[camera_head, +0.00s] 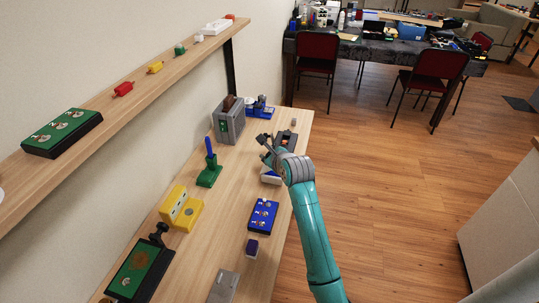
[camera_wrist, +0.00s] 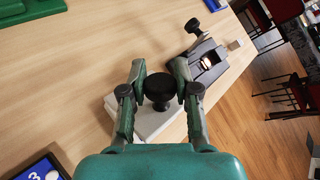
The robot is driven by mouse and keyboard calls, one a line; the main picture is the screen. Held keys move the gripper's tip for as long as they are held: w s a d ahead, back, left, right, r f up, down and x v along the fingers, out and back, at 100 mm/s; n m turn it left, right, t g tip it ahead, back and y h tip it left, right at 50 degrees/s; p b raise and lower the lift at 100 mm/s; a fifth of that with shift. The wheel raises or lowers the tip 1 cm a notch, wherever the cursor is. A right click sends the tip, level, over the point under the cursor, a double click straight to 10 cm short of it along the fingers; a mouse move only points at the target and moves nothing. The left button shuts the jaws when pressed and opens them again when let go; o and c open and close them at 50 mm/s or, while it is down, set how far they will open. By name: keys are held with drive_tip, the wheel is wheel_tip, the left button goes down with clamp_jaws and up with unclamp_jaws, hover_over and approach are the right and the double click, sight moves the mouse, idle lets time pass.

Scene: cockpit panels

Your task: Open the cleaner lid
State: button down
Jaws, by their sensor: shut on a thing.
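A low white box (camera_head: 270,177) stands on the wooden bench under my gripper (camera_head: 268,150). In the wrist view the white box (camera_wrist: 152,124) shows below a round black knob (camera_wrist: 160,89). My gripper (camera_wrist: 159,76) has a finger on each side of the knob and is shut on it. The knob seems to belong to the white box, but the fingers and palm hide part of the box. I cannot tell whether the lid is raised. No label marks it as the cleaner.
A dark grey device (camera_wrist: 207,62) with an open recess stands just beyond the box. A blue panel (camera_head: 263,215) lies nearer, a green stand with a blue post (camera_head: 209,166) to the left. The bench's right edge is close; a shelf (camera_head: 150,75) runs above left.

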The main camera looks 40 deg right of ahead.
drive_tip(key=c, duration=0.8)
unclamp_jaws()
drive_tip(key=v, duration=1.2)
